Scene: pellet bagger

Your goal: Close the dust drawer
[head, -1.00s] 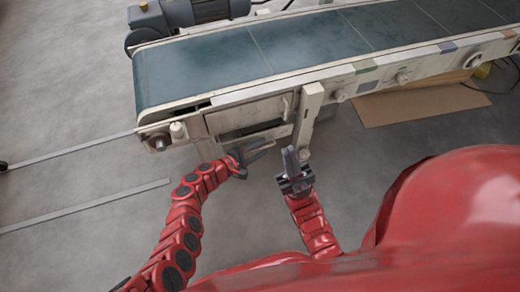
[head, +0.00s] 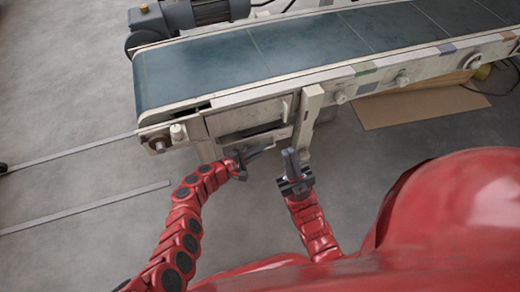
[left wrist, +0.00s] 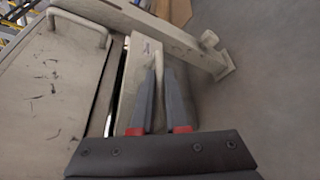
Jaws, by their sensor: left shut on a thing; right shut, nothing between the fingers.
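The dust drawer (head: 262,137) sits low in the beige frame under the near end of the conveyor, below a panel with a handle. In the left wrist view its pale front (left wrist: 128,75) stands beside the panel, with a dark gap between them. My left gripper (head: 262,152) is at the drawer's front. In the left wrist view its two fingers (left wrist: 162,95) are shut on the drawer's pale handle, which is mostly hidden between them. My right gripper (head: 289,158) is shut and empty, pointing up to the right of the left gripper, apart from the drawer.
The panel (head: 245,113) with its handle (left wrist: 88,22) is just above the drawer. A frame leg (head: 309,112) stands right of the drawer. The conveyor belt (head: 210,68) runs overhead. Flat cardboard (head: 420,107) lies on the floor to the right. The floor in front is clear.

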